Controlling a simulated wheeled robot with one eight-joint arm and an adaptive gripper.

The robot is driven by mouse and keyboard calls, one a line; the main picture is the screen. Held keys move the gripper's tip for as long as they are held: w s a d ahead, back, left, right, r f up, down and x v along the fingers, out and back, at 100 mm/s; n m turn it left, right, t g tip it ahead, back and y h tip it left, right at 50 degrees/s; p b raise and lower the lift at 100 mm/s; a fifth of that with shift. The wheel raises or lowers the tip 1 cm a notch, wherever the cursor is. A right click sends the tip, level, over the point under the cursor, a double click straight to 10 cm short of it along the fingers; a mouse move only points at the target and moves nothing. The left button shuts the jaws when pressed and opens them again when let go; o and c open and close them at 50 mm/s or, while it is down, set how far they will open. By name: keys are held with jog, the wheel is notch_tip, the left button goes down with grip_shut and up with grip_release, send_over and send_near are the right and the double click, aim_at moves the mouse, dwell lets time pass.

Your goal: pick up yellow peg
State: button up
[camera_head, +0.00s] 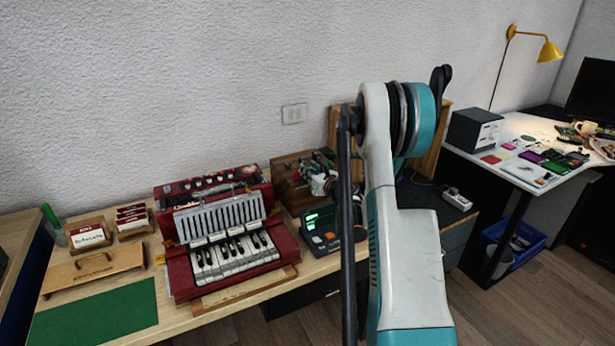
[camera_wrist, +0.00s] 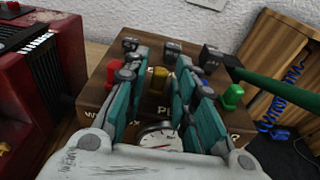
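The yellow peg (camera_wrist: 158,80) stands on a brown wooden block (camera_wrist: 93,98) in the wrist view. My gripper (camera_wrist: 161,60) is open, its teal fingers on the left and right of the peg in the picture. Gaps show between the fingers and the peg, and I cannot tell how far above or around it they are. A red peg (camera_wrist: 113,68) is left of the fingers and a green peg (camera_wrist: 232,96) is right of them. In the head view the block (camera_head: 289,192) is partly hidden by my arm, and the yellow peg cannot be made out.
A round dial gauge (camera_wrist: 158,138) sits at the block's near side. The red accordion (camera_head: 181,273) stands left of the block. A dark device with a green display (camera_head: 322,220) is in front of it. Several dark clamp-like pieces (camera_wrist: 172,48) stand behind the pegs.

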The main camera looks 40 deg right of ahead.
jog(key=shift+w, duration=0.35)
jog(key=shift+c, duration=0.5)
jog(key=c, duration=0.4)
jog(key=shift+r, duration=0.1)
